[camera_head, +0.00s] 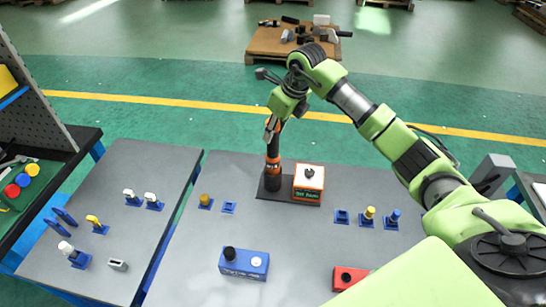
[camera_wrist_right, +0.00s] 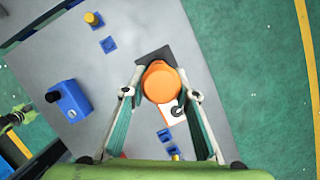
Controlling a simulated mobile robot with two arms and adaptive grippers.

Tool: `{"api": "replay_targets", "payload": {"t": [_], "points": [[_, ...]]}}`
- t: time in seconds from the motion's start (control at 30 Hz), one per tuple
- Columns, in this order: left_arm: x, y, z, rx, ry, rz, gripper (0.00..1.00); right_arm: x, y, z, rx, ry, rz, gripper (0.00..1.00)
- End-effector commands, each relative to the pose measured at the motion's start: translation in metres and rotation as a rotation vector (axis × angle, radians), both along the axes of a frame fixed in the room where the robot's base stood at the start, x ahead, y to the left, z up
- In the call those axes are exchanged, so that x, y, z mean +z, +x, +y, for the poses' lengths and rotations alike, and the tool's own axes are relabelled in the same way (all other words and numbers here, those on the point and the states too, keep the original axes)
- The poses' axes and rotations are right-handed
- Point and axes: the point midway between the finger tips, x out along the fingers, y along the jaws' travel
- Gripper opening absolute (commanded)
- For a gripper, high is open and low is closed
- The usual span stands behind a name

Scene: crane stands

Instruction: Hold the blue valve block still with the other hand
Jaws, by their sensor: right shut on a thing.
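The blue valve block (camera_head: 238,271) stands on the grey table near its front edge, with a black knob and a white knob on top. It also shows in the right wrist view (camera_wrist_right: 75,99), at the left. My right gripper (camera_head: 271,127) is shut on the upper part of an upright orange and black tool (camera_head: 272,158), well behind the block. Its orange top (camera_wrist_right: 158,82) lies between the fingers in the right wrist view. A green and dark part, seemingly my left gripper (camera_wrist_right: 20,116), shows at the left edge there, apart from the block; its fingers are unclear.
A white-topped orange box (camera_head: 309,181) with a green display stands beside the tool on a dark base. A red block (camera_head: 347,277) is at the front right. Blue holders with pegs (camera_head: 369,215) stand on the right. The table between block and tool is clear.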

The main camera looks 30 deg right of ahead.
Motion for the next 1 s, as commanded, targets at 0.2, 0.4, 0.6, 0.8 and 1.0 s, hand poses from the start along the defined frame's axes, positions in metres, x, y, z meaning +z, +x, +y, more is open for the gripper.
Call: {"api": "replay_targets", "payload": {"t": [0.2, 0.4, 0.6, 0.8, 1.0], "points": [[0.008, 0.000, 0.000, 0.000, 0.000, -0.001, 0.41, 0.015, 0.002, 0.000, 0.000, 0.001, -0.007, 0.00], [0.013, 0.001, 0.000, 0.000, 0.000, -0.001, 0.41, 0.023, 0.001, 0.000, 0.000, 0.000, -0.006, 0.00], [0.019, 0.001, 0.001, -0.001, 0.001, -0.001, 0.41, 0.032, 0.001, 0.000, 0.000, 0.000, -0.006, 0.00], [0.024, 0.001, 0.001, -0.001, 0.001, -0.002, 0.41, 0.041, 0.001, 0.000, 0.000, 0.001, -0.007, 0.00], [0.029, 0.001, 0.001, -0.001, 0.001, -0.002, 0.41, 0.050, 0.002, 0.000, 0.000, 0.001, -0.007, 0.00]]}}
